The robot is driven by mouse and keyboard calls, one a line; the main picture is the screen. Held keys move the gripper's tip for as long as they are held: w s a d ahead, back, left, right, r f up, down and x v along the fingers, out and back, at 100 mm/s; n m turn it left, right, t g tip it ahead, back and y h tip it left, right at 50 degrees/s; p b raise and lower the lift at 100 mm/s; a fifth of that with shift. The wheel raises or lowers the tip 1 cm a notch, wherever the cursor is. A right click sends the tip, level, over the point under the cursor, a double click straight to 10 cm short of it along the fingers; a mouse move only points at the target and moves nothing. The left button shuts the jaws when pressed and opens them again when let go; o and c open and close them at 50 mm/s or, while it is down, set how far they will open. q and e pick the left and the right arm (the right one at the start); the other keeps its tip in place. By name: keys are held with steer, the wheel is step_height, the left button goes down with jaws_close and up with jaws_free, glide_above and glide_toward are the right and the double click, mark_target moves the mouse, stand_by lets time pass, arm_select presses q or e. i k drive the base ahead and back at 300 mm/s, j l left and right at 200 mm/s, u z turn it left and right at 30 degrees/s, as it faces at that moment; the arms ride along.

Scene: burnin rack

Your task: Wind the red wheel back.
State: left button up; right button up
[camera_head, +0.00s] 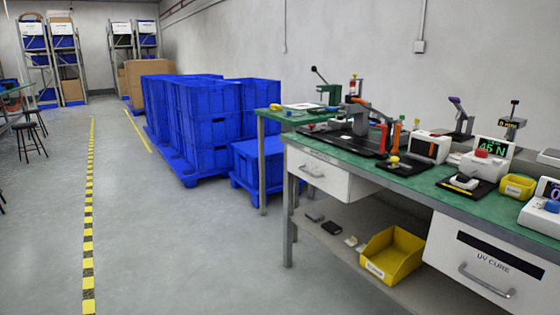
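I see no clear red wheel in the head view. The closest match is a small red round knob (481,153) on top of a white device (487,160) with a green "45 N" readout, on the green-topped bench (430,184) at right. Another small red part (353,91) sits on a stand at the bench's far end. I cannot tell whether either is the wheel. Neither of my grippers is in view.
Blue crates (205,115) stand beyond.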

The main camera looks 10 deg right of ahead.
mark_target(478, 152)
steer(key=z, duration=1.35)
